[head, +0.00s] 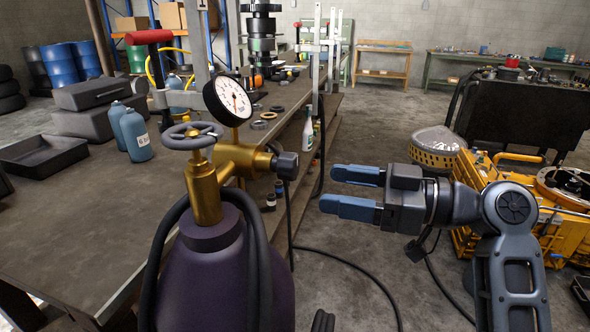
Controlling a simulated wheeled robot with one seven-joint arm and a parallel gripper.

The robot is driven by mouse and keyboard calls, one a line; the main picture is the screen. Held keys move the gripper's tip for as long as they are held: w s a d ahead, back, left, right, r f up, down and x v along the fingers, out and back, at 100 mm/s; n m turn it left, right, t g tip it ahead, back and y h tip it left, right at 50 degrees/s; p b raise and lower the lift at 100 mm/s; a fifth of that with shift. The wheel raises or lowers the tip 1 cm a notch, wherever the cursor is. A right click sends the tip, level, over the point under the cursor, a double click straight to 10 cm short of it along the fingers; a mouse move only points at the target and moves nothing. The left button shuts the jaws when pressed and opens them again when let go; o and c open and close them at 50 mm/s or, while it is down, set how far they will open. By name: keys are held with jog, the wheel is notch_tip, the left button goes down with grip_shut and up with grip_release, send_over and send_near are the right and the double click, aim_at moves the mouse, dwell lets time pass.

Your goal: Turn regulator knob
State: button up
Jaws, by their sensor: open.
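A purple gas cylinder (215,275) stands in the foreground with a brass valve and regulator body (207,190) on top. A grey handwheel (190,136) sits on the brass stem. A dark grey regulator knob (286,165) sticks out to the right of the brass body. A round white gauge (229,101) is mounted above. My gripper (333,191) has two blue fingers pointing left, spread apart with nothing between them. It is to the right of the knob and slightly lower in the picture, apart from it.
A black hose (262,270) loops around the cylinder. A workbench (75,230) with blue bottles (134,135), dark cases and a tray lies left and behind. Cables cross the floor. A yellow machine (485,205) stands at the right behind my arm.

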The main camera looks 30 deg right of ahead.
aim_at(297, 168)
jog(key=shift+n+g+y, duration=0.3)
jog(key=shift+n+y, duration=0.3)
jog(key=shift+n, duration=0.3)
jog(key=w+a, duration=0.1)
jog(key=w+a+r+p, duration=0.1)
jog(key=w+a, duration=0.1)
jog(key=w+a+r, duration=0.1)
jog(key=w+a, duration=0.1)
jog(key=shift+w+a+r+p, duration=0.1)
jog(key=shift+a+r+p, duration=0.15)
jog(key=shift+p, duration=0.15)
jog(key=c, duration=1)
jog(key=shift+c, duration=0.2)
